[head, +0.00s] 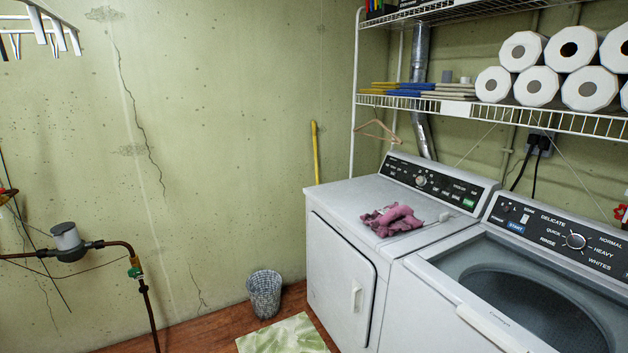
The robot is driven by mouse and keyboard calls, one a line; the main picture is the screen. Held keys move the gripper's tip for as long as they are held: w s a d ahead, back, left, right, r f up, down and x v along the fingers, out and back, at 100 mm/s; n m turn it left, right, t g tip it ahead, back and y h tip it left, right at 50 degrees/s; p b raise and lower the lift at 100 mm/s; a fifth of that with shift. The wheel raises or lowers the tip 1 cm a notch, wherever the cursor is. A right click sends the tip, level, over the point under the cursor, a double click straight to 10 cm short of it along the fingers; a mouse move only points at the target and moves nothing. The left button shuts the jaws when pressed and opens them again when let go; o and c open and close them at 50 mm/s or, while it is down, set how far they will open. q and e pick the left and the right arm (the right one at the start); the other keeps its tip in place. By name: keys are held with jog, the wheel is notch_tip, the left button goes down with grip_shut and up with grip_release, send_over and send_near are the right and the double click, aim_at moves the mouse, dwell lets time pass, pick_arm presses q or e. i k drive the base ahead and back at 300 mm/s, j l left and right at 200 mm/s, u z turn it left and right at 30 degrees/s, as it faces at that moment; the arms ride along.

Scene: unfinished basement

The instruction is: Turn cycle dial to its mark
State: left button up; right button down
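The washer (450,283) stands at the right with its top open and its dark tub showing. The dial's pointer is too small to read clearly. The dryer (338,262) beside it on the left has a smaller dial (421,180) on its own panel. I cannot tell which dial is meant or where its mark is. Neither of my grippers is in view.
A crumpled pink cloth (392,219) lies on the dryer top. A wire shelf (480,112) with paper rolls (537,86) hangs above the panels. A wastebasket (264,294) and a pale green mat (284,337) are on the floor left of the dryer. Pipes (117,246) run at the left.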

aim_at(576, 241)
jog(key=z, duration=1.4)
jog(key=i+l+z, duration=0.15)
jog(key=i+z, duration=0.25)
